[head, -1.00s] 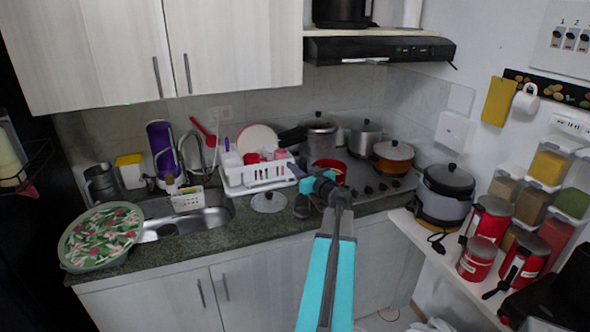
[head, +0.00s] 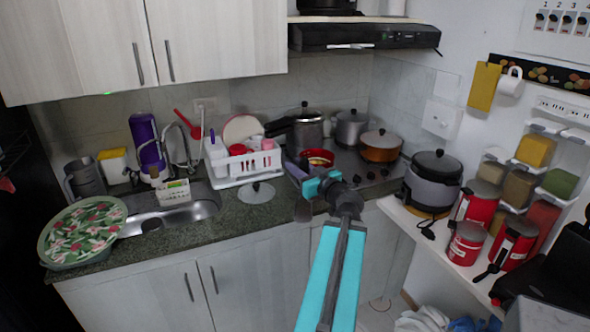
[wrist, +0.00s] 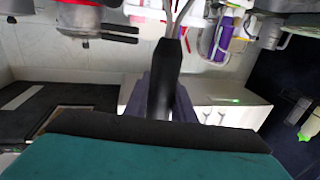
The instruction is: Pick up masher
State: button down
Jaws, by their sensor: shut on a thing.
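A glass lid (head: 257,192) and a white dish rack (head: 240,163) are on the counter to the left. A red-rimmed pan (head: 318,157) and several pots are on the stove behind. A rice cooker (head: 433,180) and red canisters (head: 467,243) stand on the right-hand shelf.

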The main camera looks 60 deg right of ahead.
jog(key=shift+b+v, duration=0.85)
jog(key=shift+b, duration=3.35)
jog(key=shift+s+a+r+b, duration=0.1)
jog(key=shift+s+a+b, duration=0.25)
jog(key=shift+b, duration=0.8)
